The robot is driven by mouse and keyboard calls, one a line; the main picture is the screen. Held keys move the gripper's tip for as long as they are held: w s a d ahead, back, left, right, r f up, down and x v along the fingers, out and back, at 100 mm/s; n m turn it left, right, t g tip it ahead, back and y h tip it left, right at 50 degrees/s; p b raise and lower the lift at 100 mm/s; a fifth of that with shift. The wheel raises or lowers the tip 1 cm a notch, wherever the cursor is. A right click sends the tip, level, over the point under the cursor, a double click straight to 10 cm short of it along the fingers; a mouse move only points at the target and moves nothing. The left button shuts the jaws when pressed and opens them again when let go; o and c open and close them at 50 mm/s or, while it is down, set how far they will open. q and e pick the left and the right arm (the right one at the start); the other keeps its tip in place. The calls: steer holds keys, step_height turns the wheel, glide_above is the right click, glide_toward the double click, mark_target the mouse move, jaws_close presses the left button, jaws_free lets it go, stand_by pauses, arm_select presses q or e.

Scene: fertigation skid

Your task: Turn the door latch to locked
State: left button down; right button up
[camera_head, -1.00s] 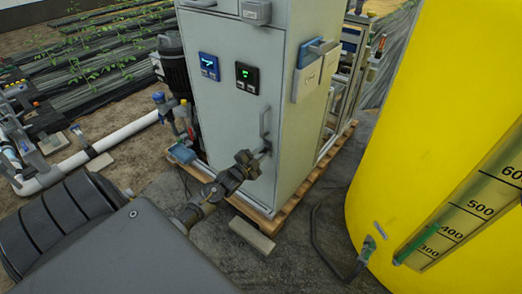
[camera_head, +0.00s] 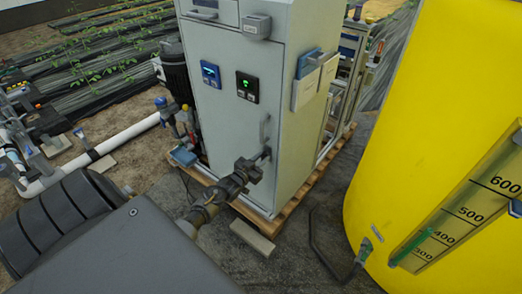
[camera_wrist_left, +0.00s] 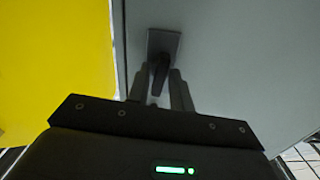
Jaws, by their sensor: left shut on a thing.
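The grey cabinet door (camera_head: 228,125) faces me and looks closed. Its dark latch shows in the left wrist view as a plate (camera_wrist_left: 164,42) with a short lever (camera_wrist_left: 158,76) pointing down and slightly left. My left gripper (camera_head: 264,157) is at the door's right edge, just below the vertical bar handle (camera_head: 264,130). In the left wrist view its two fingers (camera_wrist_left: 160,88) lie on either side of the lever and are shut on it. In the head view the gripper mostly hides the latch. My right gripper is not in view.
The cabinet stands on a wooden pallet (camera_head: 290,203). A large yellow tank (camera_head: 400,120) is to the right, with a hose on the floor beside it. White pipe and valves (camera_head: 120,138) lie to the left. A small block (camera_head: 252,235) lies before the pallet.

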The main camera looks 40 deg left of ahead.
arm_select(q)
steer(key=shift+n, duration=0.6)
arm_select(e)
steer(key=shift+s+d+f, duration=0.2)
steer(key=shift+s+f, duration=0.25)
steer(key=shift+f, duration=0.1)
arm_select(q)
steer(key=c, duration=1.5)
jaws_free()
